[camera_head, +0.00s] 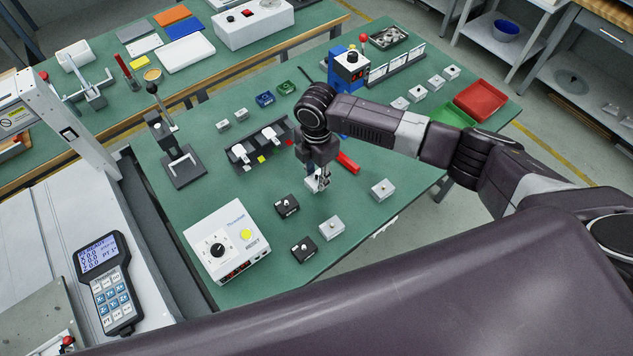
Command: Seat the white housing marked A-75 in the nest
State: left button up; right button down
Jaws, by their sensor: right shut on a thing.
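My right gripper (318,185) is pointing down over the middle of the green table, shut on a small pale part that looks like a white housing; the fingers mostly hide it and I cannot read a marking. Two more pale housings with round knobs sit on the table, one right of the gripper (383,189) and one in front of it (332,229). Two black housings (287,206) (303,249) lie to the left of these. A black fixture (240,156) with white clamps stands left of the gripper; I cannot tell whether it is the nest. My left gripper is not in view.
A white control box (226,243) stands at the front left and a black stand (184,168) behind it. A red bar (347,162) lies just behind my gripper. Green (454,111) and red (481,101) trays are at the right. Blue equipment (349,72) stands at the back.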

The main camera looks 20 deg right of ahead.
aim_at(317, 178)
jog(key=shift+r+p, duration=2)
jog(key=shift+r, duration=0.15)
jog(key=shift+f, duration=0.1)
